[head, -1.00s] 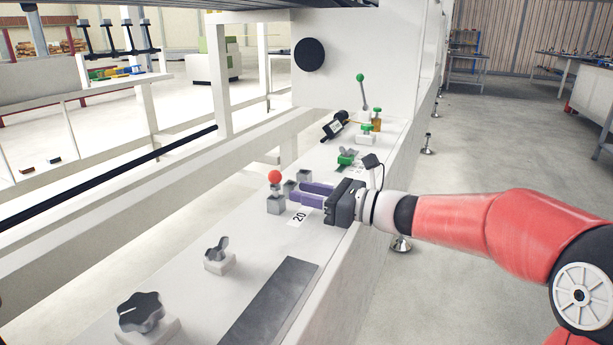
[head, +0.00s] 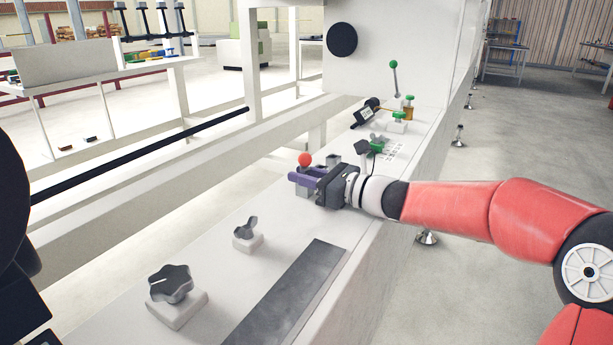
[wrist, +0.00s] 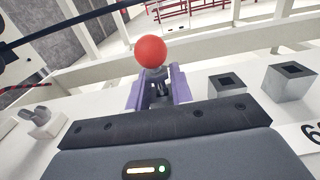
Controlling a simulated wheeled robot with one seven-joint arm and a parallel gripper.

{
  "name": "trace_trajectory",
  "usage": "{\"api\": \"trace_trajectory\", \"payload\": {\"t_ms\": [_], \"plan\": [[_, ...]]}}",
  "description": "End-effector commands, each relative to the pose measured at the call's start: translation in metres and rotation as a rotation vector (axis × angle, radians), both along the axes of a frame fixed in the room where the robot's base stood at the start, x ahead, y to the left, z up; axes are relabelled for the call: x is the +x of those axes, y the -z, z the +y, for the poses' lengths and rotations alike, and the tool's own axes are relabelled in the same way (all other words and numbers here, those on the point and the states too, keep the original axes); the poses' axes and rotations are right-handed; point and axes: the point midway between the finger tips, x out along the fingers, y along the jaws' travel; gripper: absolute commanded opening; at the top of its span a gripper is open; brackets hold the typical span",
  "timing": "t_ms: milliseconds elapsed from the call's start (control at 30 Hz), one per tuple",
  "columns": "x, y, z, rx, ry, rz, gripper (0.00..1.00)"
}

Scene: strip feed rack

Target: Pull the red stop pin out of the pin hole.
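The red stop pin (head: 305,160) has a round red ball on top and stands upright in a small grey block (head: 303,191) on the white rack. In the wrist view the red ball (wrist: 151,52) is straight ahead, with its grey stem below it. My gripper (head: 298,174) reaches in from the right, level, just below the ball. Its two purple fingers lie on either side of the stem. In the wrist view my gripper (wrist: 158,82) is open, with gaps beside the stem. The hole itself is hidden.
Two empty grey square blocks (wrist: 227,84) (wrist: 289,80) stand to the right in the wrist view. A wing knob (head: 246,231) and a star knob (head: 171,284) are nearer on the rack. Green-topped parts (head: 399,118) and a dark cylinder (head: 366,112) lie farther along.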

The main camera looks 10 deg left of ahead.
Motion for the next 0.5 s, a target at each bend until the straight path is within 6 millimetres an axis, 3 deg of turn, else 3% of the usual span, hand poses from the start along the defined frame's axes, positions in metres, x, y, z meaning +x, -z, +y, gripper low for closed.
{"api": "trace_trajectory", "payload": {"t_ms": [33, 167, 200, 333, 500], "plan": [[-0.0001, 0.0000, -0.0002, 0.000, 0.000, 0.000, 0.15], [0.0000, 0.0000, -0.0002, 0.000, 0.000, 0.000, 0.00], [0.0000, -0.0002, -0.0003, 0.000, 0.000, 0.000, 0.16], [0.0000, -0.0002, -0.0003, 0.000, 0.000, 0.000, 0.00], [0.0000, -0.0018, -0.0003, 0.000, 0.000, -0.001, 0.00]]}}
